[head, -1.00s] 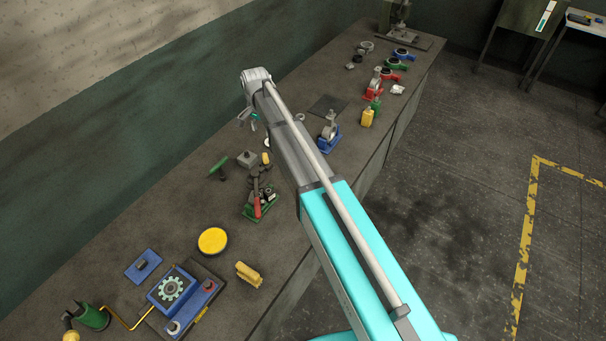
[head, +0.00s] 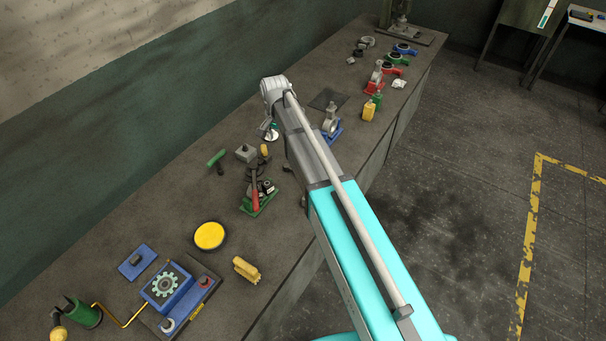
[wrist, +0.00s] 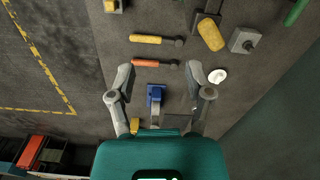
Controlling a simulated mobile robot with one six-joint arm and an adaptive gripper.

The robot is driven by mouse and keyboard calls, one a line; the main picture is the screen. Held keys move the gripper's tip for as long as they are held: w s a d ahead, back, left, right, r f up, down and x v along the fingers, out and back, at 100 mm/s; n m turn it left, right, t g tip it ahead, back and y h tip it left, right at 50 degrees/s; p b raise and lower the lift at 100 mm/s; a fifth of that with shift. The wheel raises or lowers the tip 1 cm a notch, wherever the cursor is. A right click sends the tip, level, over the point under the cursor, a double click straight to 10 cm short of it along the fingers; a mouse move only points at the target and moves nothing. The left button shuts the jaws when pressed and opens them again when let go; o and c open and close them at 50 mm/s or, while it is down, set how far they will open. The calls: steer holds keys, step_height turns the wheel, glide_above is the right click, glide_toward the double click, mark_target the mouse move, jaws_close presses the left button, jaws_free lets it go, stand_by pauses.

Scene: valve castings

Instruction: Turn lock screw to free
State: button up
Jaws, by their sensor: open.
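I cannot pick out the lock screw for certain in either view. A blue fixture holding a grey casting stands on the bench, just right of my arm in the head view (head: 331,126). In the wrist view the blue fixture (wrist: 155,92) appears between and below my open fingers, with its grey part toward me. My gripper (wrist: 160,72) is empty and points down at the bench from above. In the head view my arm's end hides most of the gripper. Its contact with anything cannot be seen.
An orange-handled tool (wrist: 155,63) and a yellow-handled tool (wrist: 152,39) lie beyond the fingers. A white disc (wrist: 217,76) is right of them. A green fixture with a red handle (head: 257,200), a yellow disc (head: 209,236) and a blue gear box (head: 166,287) stand nearer along the bench.

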steer(key=s+d+f+n+b, duration=0.2)
steer(key=s+d+f+b, duration=0.5)
steer(key=f+b, duration=0.1)
steer(key=shift+d+f, duration=0.15)
steer(key=shift+f, duration=0.2)
stand_by(0.4)
steer(key=o, duration=0.3)
steer(key=shift+w+r, duration=0.1)
steer(key=shift+o, duration=0.9)
steer(key=shift+w+a+r, duration=0.15)
steer(key=shift+a+r, duration=0.05)
steer(key=w+a+r+m+p, duration=1)
steer(key=a+r+m+p, duration=0.2)
steer(key=r+p, duration=0.2)
steer(key=shift+w+a+m, duration=0.3)
steer(key=shift+w, duration=0.1)
steer(key=shift+f, duration=0.15)
